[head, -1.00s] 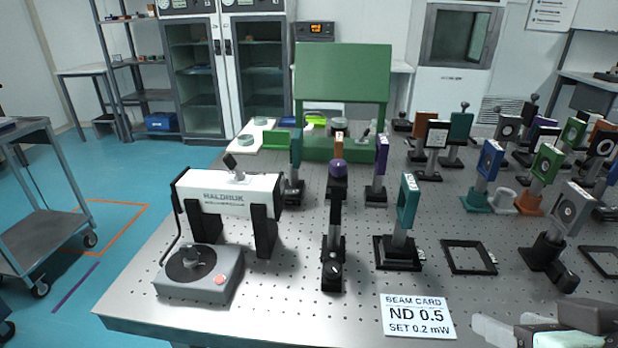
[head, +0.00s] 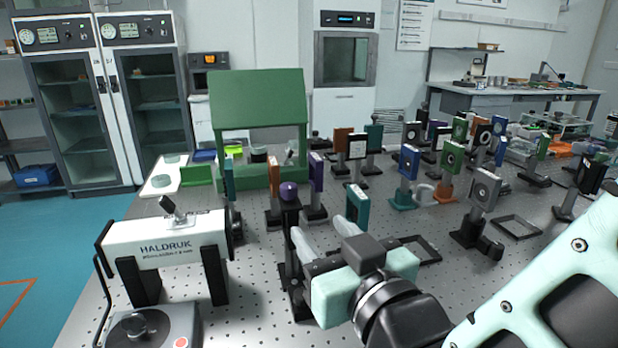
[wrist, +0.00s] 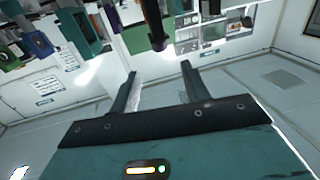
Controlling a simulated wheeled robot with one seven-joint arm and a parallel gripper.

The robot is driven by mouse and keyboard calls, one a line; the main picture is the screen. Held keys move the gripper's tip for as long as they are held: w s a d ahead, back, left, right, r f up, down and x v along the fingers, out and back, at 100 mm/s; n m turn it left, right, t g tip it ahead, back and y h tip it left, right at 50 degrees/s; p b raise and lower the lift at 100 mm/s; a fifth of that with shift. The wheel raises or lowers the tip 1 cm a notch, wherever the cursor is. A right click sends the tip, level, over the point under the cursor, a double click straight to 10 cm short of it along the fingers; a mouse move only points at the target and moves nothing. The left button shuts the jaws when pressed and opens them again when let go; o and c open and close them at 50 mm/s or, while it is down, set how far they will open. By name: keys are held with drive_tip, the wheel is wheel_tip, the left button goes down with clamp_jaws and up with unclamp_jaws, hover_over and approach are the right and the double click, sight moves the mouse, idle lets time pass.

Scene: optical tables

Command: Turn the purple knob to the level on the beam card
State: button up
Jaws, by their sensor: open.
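The purple knob (head: 288,190) is a small rounded cap on top of a dark upright post, left of centre in the head view. My gripper (head: 322,230) is open and empty, just right of and below the knob, its pale fingers apart and pointing towards the back of the table. Its open fingers also show in the wrist view (wrist: 158,70), with nothing between them. The gripper partly covers the post below the knob.
A white HALDRUK laser (head: 165,240) stands left of the post, with a grey dial box (head: 160,328) in front. A purple mount (head: 317,172) and an orange mount (head: 272,180) stand close behind the knob. A teal mount (head: 357,207) is near the gripper. A green housing (head: 258,100) stands behind.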

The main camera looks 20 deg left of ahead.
sight(292, 195)
drive_tip(key=p+x, duration=0.2)
drive_tip(key=x, duration=1.1)
drive_tip(key=shift+w+a, duration=0.15)
drive_tip(key=shift+w, duration=0.2)
drive_tip(key=c, duration=1)
